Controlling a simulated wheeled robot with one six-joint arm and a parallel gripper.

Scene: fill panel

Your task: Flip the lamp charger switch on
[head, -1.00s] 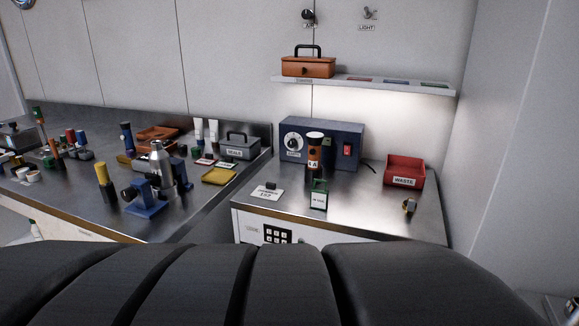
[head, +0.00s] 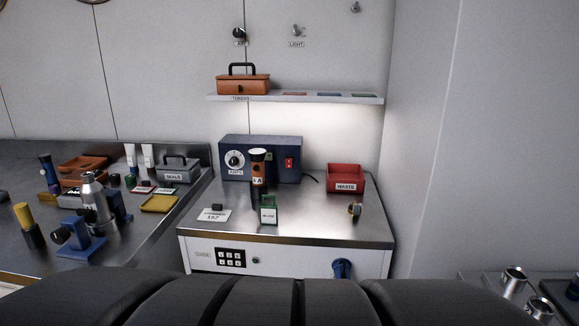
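The charger (head: 262,172) is a dark blue box at the back of the right-hand steel bench. My gripper is not in view.
A green-framed card (head: 268,210), a label plate (head: 214,215), a red WASTE bin (head: 345,178) and a small roll (head: 354,211) sit on the bench. A shelf (head: 335,99) with an orange toolbox (head: 243,83) hangs above. A wall LIGHT switch (head: 297,31) is higher up.

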